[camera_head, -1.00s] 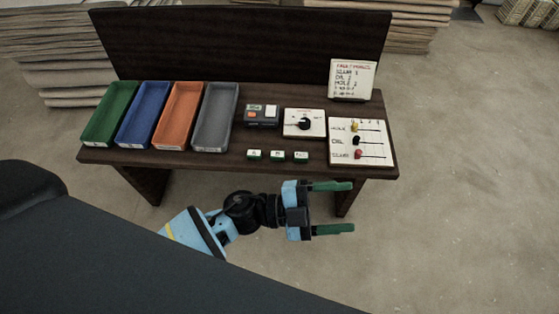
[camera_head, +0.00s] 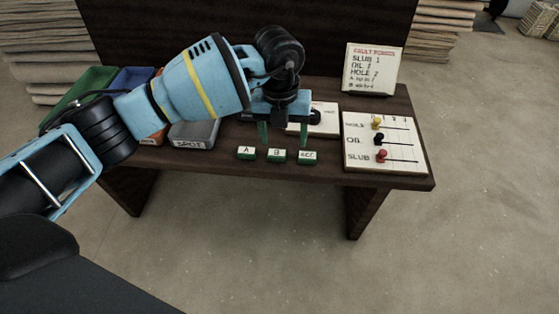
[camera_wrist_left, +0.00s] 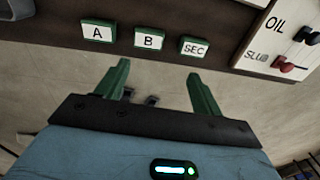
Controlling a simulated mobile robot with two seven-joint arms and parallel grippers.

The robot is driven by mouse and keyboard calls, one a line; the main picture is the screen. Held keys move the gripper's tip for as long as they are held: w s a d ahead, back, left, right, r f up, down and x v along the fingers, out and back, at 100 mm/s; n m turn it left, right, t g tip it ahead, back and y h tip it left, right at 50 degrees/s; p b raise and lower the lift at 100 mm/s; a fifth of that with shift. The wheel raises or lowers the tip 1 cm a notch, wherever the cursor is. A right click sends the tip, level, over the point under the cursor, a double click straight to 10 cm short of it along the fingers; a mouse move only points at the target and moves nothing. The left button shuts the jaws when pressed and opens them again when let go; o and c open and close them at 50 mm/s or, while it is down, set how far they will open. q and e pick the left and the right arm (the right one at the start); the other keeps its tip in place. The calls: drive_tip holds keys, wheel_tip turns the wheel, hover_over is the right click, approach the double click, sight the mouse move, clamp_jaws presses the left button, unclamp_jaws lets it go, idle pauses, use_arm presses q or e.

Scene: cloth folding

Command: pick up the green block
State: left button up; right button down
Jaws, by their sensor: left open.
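Three small green blocks with white label tops stand in a row near the table's front edge. They are block A (camera_head: 246,153), block B (camera_head: 277,156) and block SEC (camera_head: 307,157). In the left wrist view block A (camera_wrist_left: 98,33), block B (camera_wrist_left: 150,40) and block SEC (camera_wrist_left: 194,48) line the table edge beyond my fingertips. My left gripper (camera_head: 283,139) is open and empty, its green fingers pointing down just behind and above the row. In the wrist view the open fingers (camera_wrist_left: 158,72) point toward B and SEC, not touching them as far as I see. My right gripper is out of view.
A white board with yellow, black and red sliders (camera_head: 400,160) lies at right, with a written sign (camera_head: 373,68) behind it. A white dial panel (camera_head: 325,119) is partly behind my gripper.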

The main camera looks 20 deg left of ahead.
sight(277, 153)
use_arm(q)
drive_tip(key=shift+w+a+r+y, duration=0.15)
drive_tip(key=shift+w+a+y, duration=0.15)
drive_tip(key=shift+w+a, duration=0.25)
drive_tip(key=shift+a+r, duration=0.25)
drive_tip(key=shift+a, duration=0.05)
drive_tip(key=shift+f+b, duration=0.6)
drive_tip(key=shift+f, duration=1.05)
wheel_tip(277, 153, down, 4)
drive_tip(key=shift+s+a+f+b, duration=0.1)
drive_tip(key=shift+a+f+b, duration=0.1)
drive_tip(key=shift+b, duration=1.05)
drive_tip(key=shift+f, duration=0.2)
drive_tip(key=shift+r, duration=0.15)
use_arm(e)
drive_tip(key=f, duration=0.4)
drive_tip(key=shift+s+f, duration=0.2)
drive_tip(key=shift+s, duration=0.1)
